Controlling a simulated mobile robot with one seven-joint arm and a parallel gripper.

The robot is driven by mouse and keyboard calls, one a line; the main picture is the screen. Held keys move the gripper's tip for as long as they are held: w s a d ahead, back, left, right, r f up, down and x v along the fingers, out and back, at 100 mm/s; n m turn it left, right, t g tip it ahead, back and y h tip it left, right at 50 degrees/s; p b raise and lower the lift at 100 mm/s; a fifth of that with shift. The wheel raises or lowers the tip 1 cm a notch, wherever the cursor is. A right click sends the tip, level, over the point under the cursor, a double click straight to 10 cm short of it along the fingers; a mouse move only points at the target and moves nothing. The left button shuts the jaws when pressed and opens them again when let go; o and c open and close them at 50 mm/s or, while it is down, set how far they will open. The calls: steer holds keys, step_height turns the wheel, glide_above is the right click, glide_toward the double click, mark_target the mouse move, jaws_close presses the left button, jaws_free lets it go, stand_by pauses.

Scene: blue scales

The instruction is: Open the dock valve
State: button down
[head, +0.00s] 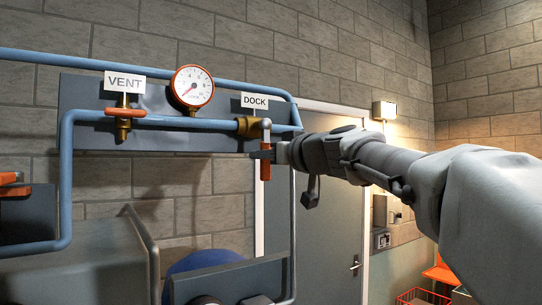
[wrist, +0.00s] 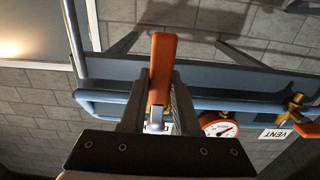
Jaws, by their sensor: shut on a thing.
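The dock valve (head: 249,126) is a brass body on the blue pipe, under the white DOCK sign (head: 254,101). Its orange lever (head: 265,173) hangs straight down, across the pipe, from a pale metal stem. My gripper (head: 266,155) comes in from the right and is shut on this lever. In the wrist view, the orange lever (wrist: 161,55) stands between the two fingers of my gripper (wrist: 161,85), with the pale stem near their base. The fingers hide part of the lever.
The vent valve (head: 124,112) has its orange lever lying along the pipe, under the VENT sign (head: 125,83). A round pressure gauge (head: 192,87) sits between the valves. A grey door (head: 330,200) stands behind.

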steer(key=shift+w+d+f+b, duration=0.1)
steer(key=shift+f+b, duration=0.05)
steer(key=shift+b, duration=0.3)
steer(key=n+b, duration=0.2)
steer(key=shift+w+d+f+b, duration=0.15)
steer(key=shift+w+d+b, duration=0.1)
steer(key=shift+d+b, duration=0.15)
steer(key=w+d+r+n+b, duration=0.2)
steer(key=r+n, duration=0.5)
steer(key=n, duration=0.9)
steer(key=shift+w+d+r, duration=0.15)
steer(key=shift+w+d, duration=0.35)
steer(key=shift+d, duration=0.75)
steer(key=c, duration=0.6)
jaws_free()
steer(key=shift+c, duration=0.2)
